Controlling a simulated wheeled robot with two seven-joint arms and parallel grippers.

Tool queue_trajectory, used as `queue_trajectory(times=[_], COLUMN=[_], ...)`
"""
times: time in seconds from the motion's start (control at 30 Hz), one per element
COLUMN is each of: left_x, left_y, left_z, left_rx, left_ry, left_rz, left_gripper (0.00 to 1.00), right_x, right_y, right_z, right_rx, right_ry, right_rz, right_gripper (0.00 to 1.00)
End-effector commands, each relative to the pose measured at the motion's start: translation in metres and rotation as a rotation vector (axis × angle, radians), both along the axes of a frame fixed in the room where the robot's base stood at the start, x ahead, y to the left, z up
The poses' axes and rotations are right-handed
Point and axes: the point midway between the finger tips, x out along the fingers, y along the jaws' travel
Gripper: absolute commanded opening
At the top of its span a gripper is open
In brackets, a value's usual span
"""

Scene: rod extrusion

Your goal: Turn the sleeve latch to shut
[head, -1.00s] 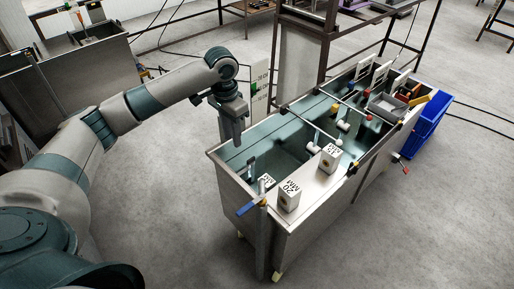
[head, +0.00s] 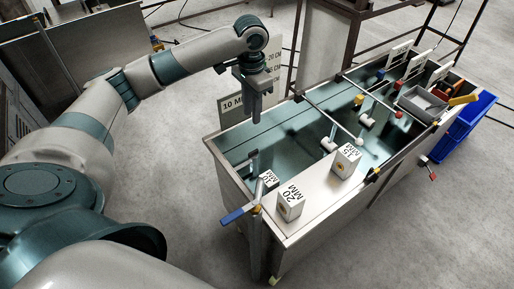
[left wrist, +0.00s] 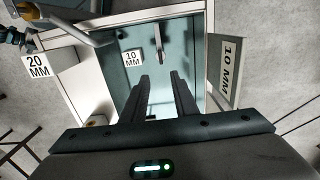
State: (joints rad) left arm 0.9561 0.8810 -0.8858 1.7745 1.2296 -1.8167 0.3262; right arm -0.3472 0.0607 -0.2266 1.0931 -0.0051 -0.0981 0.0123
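A lever with a blue grip (head: 237,214) sits at the near left corner of the metal tank (head: 325,203), on a post with an orange-yellow piece. I cannot tell for sure whether it is the sleeve latch. My left gripper (head: 257,118) points down above the far left part of the tank, well apart from the lever. In the left wrist view its two fingers (left wrist: 160,77) stand apart with nothing between them. A small upright handle (left wrist: 159,42) shows beyond them. My right gripper is not in view.
Blocks marked 20 MM (head: 291,204) and 15 MM (head: 345,161) stand on the tank's top. A 10 MM sign (head: 232,107) stands behind the left end. Rods cross the tank. A blue bin (head: 464,125) is at the right end.

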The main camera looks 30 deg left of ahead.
Motion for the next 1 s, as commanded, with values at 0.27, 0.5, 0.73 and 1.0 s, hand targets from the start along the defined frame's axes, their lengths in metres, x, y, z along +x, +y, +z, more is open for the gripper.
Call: queue_trajectory(times=[0.27, 0.5, 0.73, 1.0], left_x=[0.000, 0.000, -0.001, -0.001], left_y=[0.000, 0.000, 0.000, 0.000], left_z=[-0.004, -0.006, -0.021, -0.061], left_rx=[0.000, 0.000, -0.001, 0.000], left_ry=[0.000, 0.000, 0.004, 0.003], left_rz=[0.000, 0.000, 0.000, 0.000], left_gripper=[0.27, 0.27, 0.27, 0.27], right_x=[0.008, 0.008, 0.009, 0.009], right_y=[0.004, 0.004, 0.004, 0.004], right_z=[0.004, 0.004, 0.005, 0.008], right_rx=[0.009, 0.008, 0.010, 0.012], right_ry=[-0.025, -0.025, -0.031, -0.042], right_rz=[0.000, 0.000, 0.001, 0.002], right_gripper=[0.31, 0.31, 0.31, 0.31])
